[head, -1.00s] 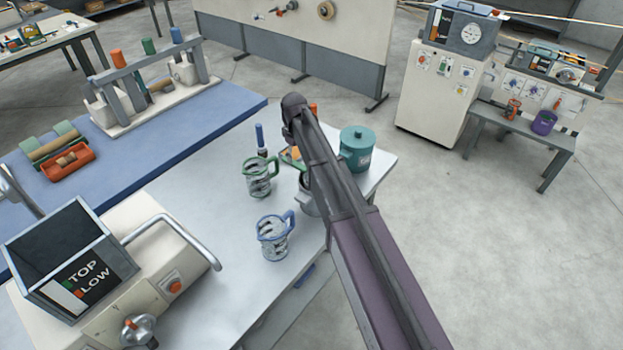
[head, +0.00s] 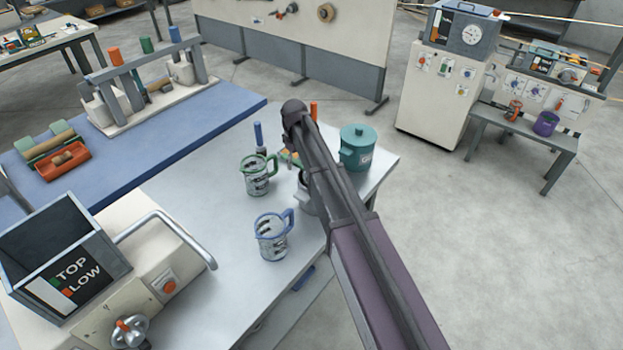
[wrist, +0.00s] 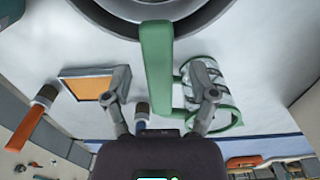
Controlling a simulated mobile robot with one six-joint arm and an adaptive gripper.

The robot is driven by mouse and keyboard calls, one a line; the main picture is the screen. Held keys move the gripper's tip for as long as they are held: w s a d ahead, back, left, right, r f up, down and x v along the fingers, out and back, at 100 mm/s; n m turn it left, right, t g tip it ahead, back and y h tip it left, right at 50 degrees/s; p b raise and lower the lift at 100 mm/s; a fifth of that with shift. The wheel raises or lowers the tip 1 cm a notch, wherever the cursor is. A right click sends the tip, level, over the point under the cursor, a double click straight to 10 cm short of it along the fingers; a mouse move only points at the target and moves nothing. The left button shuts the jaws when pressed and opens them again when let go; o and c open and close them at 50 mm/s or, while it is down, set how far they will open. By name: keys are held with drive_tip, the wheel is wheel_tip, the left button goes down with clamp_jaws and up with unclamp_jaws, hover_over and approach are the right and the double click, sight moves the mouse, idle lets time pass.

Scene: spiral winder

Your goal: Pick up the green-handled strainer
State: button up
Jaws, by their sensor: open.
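The strainer's green handle (wrist: 157,70) shows in the wrist view, running down from a grey round rim (wrist: 112,22) at the top edge, which is cut off by the frame. My gripper (wrist: 160,78) is open, with one finger on each side of the handle and a gap to both. I cannot tell its height over the handle. In the head view part of the green handle (head: 286,159) shows left of my arm; my arm hides my gripper and most of the strainer. A grey pot (head: 303,200) is partly visible there.
A green-trimmed jug (head: 257,178) stands close left of the handle; in the wrist view it (wrist: 222,95) lies behind the right finger. A blue-handled jug (head: 271,237), a teal lidded pot (head: 357,146), an orange-topped pad (wrist: 87,86) and a blue-handled brush (head: 259,138) stand nearby.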

drive_tip(key=shift+f+b, duration=0.4)
drive_tip(key=shift+f, duration=0.25)
clamp_jaws()
